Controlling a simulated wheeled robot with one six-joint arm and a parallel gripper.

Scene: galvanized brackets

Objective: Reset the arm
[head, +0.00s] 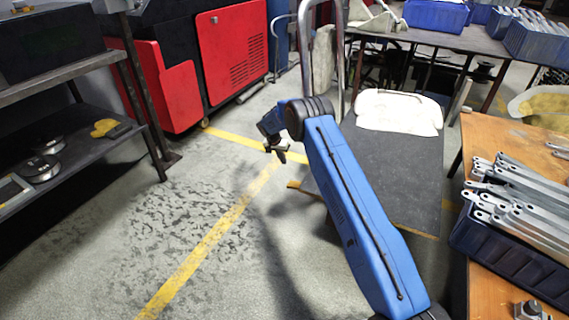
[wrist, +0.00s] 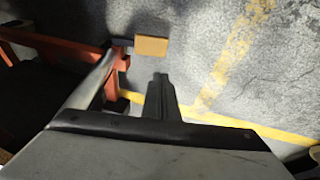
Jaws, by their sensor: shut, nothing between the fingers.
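My blue arm reaches up from the lower right of the head view, with its wrist bent to the left. My gripper (head: 279,151) hangs over the grey floor, clear of the shelf and the tables. It also shows in the wrist view (wrist: 160,80), where its dark fingers are together with nothing between them. The fingers point at bare floor. Galvanized brackets (head: 520,205) lie piled in a dark blue crate (head: 510,258) on the wooden table at the right, away from my gripper.
Yellow lines (head: 205,245) cross the open floor. A dark shelf (head: 75,150) stands at the left. A red machine (head: 235,50) stands behind. A dark padded platform (head: 400,165) with a pale cushion (head: 399,111) is right of my gripper. A wooden table (head: 485,295) is at the right.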

